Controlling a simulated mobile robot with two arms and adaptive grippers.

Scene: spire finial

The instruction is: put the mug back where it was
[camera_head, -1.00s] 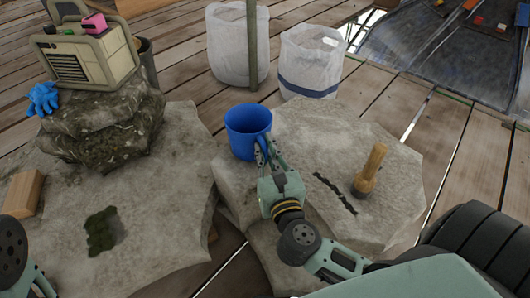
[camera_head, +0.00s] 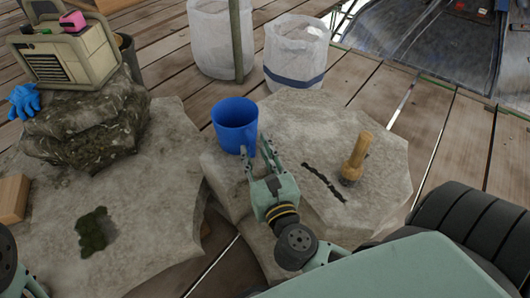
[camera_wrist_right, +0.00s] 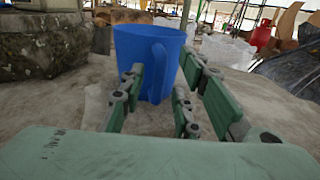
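The blue mug (camera_head: 234,124) stands upright on the right-hand stone block (camera_head: 310,118), near its left edge. It also shows in the right wrist view (camera_wrist_right: 146,58), with its handle facing my gripper. My right gripper (camera_head: 258,152) is open just in front of the mug. In the right wrist view its fingers (camera_wrist_right: 160,98) are spread on either side of the handle, and I cannot tell whether they touch the mug. My left gripper is not visible; only a piece of my left arm shows at the lower left edge of the head view.
A wooden-handled tool (camera_head: 355,158) stands on the same block, beside a dark crack. The left block (camera_head: 150,215) carries a moss patch (camera_head: 94,231) and a wooden block (camera_head: 13,198). A dark rock (camera_head: 90,130) bears a radio-like box (camera_head: 65,52). White bags (camera_head: 296,50) stand behind.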

